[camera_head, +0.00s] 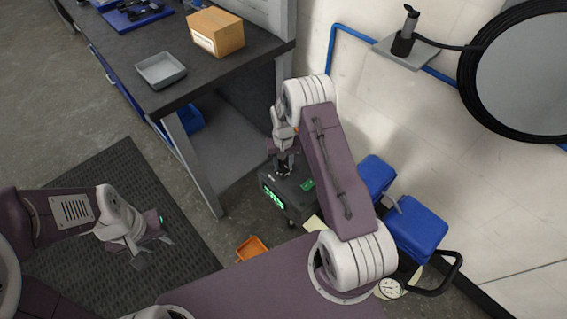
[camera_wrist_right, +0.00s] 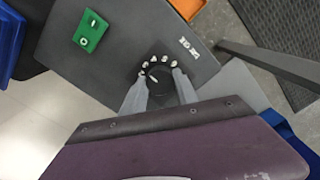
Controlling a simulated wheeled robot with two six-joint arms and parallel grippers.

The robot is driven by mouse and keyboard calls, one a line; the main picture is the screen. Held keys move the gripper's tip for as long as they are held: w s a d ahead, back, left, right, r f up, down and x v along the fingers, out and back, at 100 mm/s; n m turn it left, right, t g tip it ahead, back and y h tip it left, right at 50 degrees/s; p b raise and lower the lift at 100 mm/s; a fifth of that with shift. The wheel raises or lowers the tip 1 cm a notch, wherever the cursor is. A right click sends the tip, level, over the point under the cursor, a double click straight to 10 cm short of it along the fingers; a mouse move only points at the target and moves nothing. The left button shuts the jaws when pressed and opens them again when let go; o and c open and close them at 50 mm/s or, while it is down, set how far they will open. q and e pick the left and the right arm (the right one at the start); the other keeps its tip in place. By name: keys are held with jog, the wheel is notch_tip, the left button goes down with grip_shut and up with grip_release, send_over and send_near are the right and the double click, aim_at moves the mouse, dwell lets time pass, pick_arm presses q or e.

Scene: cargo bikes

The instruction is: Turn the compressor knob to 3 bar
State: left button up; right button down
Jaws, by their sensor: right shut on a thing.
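The compressor (camera_head: 295,199) is a dark grey box on the floor with a lit green display (camera_head: 272,197) and a green switch (camera_head: 307,185), joined to blue tanks. In the right wrist view its top (camera_wrist_right: 118,62) shows a round black knob (camera_wrist_right: 162,91) with a white pointer line and white numbers around its far side. My right gripper (camera_wrist_right: 162,76) reaches down from above and is shut on the knob, one finger on each side. In the head view the right gripper (camera_head: 284,168) hides the knob. The display reading is too small to tell. My left gripper (camera_head: 154,250) is open and empty above the dark mat.
A workbench (camera_head: 185,90) with a cardboard box (camera_head: 216,32) and a grey tray (camera_head: 161,70) stands at upper left. Its leg (camera_head: 193,165) is close to the compressor. An orange tray (camera_head: 251,249) lies on the floor. A pale wall (camera_head: 400,120) bounds the right side.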

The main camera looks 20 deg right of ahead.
aim_at(283, 164)
jog(key=c, duration=0.9)
grip_release()
jog(key=shift+c, duration=0.2)
notch_tip(283, 164, up, 9)
jog(key=shift+f+p, duration=0.1)
jog(key=shift+p, duration=1)
